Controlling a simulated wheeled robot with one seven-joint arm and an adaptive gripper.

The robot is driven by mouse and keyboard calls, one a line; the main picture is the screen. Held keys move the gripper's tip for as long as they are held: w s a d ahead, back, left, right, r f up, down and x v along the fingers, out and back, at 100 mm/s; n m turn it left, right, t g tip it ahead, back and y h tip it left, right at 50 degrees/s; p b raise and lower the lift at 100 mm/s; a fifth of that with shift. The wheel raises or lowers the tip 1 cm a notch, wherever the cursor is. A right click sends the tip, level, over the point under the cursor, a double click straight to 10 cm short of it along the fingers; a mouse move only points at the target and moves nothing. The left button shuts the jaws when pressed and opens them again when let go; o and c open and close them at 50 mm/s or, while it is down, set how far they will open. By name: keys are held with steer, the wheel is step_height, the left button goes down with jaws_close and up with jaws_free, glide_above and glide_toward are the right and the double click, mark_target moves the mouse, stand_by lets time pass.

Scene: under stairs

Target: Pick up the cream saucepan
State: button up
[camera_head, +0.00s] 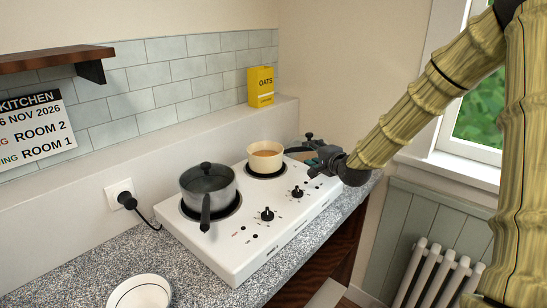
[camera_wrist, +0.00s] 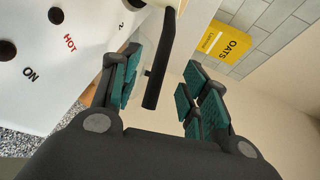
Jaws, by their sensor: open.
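The cream saucepan (camera_head: 266,157) stands upright on the rear right hotplate of the white cooktop, with a tan content inside. In the wrist view its dark handle (camera_wrist: 158,65) reaches down between the teal-padded fingers of my gripper (camera_wrist: 162,70). The fingers are open, with a visible gap on the right side of the handle. In the head view my gripper (camera_head: 311,153) is just right of the saucepan, on its handle side. Most of the saucepan's body lies outside the wrist view.
A grey lidded pot (camera_head: 208,190) stands on the front left hotplate of the cooktop (camera_head: 245,240). A yellow oats box (camera_head: 261,86) sits on the ledge behind. A white plate (camera_head: 140,292) lies on the speckled counter at front left.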

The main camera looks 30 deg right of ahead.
mark_target(305, 149)
steer(key=shift+p+x, duration=0.4)
steer(key=shift+x, duration=0.95)
steer(key=shift+p+x, duration=0.55)
steer(key=shift+x, duration=1.55)
steer(key=shift+a, duration=0.1)
jaws_close()
steer(key=shift+r, duration=0.1)
